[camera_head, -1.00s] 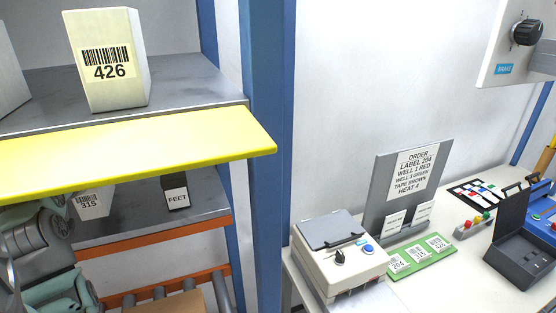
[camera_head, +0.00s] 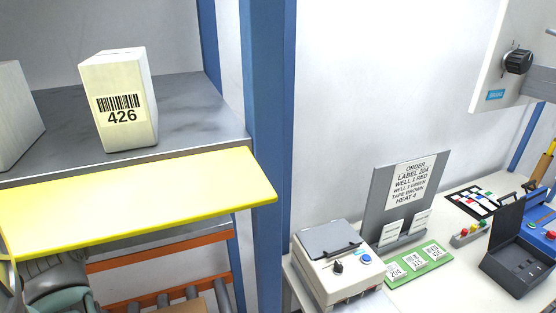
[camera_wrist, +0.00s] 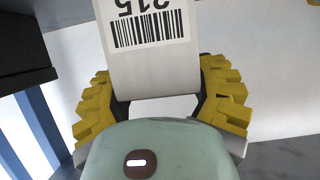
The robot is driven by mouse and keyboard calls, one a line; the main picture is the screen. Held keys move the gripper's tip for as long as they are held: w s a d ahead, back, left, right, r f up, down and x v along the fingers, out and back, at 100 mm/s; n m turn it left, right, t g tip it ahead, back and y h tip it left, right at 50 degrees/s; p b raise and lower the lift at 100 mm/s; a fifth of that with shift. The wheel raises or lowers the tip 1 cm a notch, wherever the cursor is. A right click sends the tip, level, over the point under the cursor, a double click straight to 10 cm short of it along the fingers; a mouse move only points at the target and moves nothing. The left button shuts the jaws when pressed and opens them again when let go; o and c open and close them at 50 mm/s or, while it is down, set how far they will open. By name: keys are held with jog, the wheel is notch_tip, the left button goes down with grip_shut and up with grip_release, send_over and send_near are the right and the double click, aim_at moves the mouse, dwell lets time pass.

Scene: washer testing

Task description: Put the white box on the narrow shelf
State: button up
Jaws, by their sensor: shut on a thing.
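In the wrist view, the white box (camera_wrist: 150,65) with an upside-down barcode label, seemingly 315, sits between the yellow fingers of my gripper (camera_wrist: 158,80). The fingers are shut on its sides. The top of the label is cut off by the frame edge. A narrow yellow shelf (camera_head: 140,195) runs across the left of the head view, in front of a grey shelf (camera_head: 190,110). My arm shows below the yellow shelf at the lower left. The gripper and held box are hidden in the head view.
A white box labelled 426 (camera_head: 120,105) stands on the grey shelf, with another pale box (camera_head: 15,115) left of it. A blue post (camera_head: 268,130) borders the rack. An orange beam (camera_head: 160,250) lies below. A bench at the right holds a white device (camera_head: 340,265).

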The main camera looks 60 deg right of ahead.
jog(key=shift+d, duration=0.1)
jog(key=o, duration=1.4)
jog(key=shift+f, duration=0.1)
